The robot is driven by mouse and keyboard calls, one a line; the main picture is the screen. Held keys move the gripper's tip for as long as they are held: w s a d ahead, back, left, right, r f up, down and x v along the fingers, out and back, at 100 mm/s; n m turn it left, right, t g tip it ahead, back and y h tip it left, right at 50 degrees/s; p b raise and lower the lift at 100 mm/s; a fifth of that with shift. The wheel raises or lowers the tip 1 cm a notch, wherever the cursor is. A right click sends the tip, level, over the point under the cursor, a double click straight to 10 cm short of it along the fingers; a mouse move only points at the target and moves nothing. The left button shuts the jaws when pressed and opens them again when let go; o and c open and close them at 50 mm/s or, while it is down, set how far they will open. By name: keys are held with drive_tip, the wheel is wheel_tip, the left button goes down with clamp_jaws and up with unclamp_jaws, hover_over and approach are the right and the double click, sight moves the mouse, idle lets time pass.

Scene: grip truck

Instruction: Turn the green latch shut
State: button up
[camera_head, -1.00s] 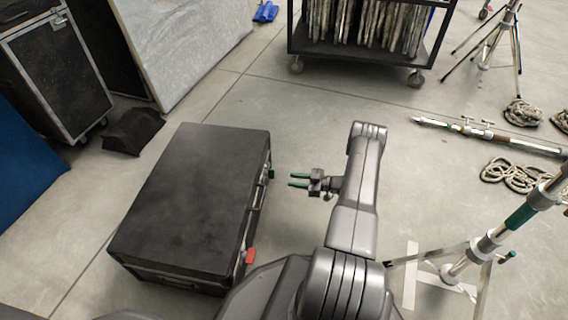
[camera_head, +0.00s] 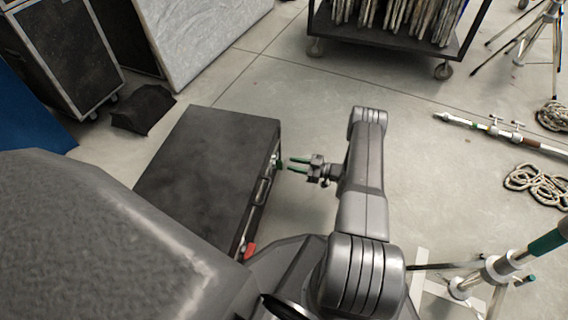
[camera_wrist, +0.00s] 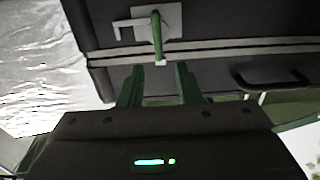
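The black case (camera_head: 215,150) lies on the floor left of my arm. The green latch (camera_wrist: 157,36) is on its side, on a pale plate; in the wrist view its bar runs roughly up and down the picture, across the case's seam. In the head view the latch (camera_head: 280,164) is a small green spot near the case's far right edge. My gripper (camera_head: 291,165) has green fingers and points at the latch, a short gap away. In the wrist view my gripper (camera_wrist: 158,74) is open, its fingers apart on either side below the latch, with nothing between them.
A red latch (camera_head: 249,249) is at the near end of the case side, with a handle (camera_wrist: 275,76) between. A wheeled rack (camera_head: 390,35) stands behind. Poles, coiled rope (camera_head: 538,183) and a tripod stand (camera_head: 490,272) are to the right.

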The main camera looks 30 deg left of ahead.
drive_tip(key=shift+b+x, duration=0.4)
drive_tip(key=shift+x, duration=2.05)
clamp_jaws()
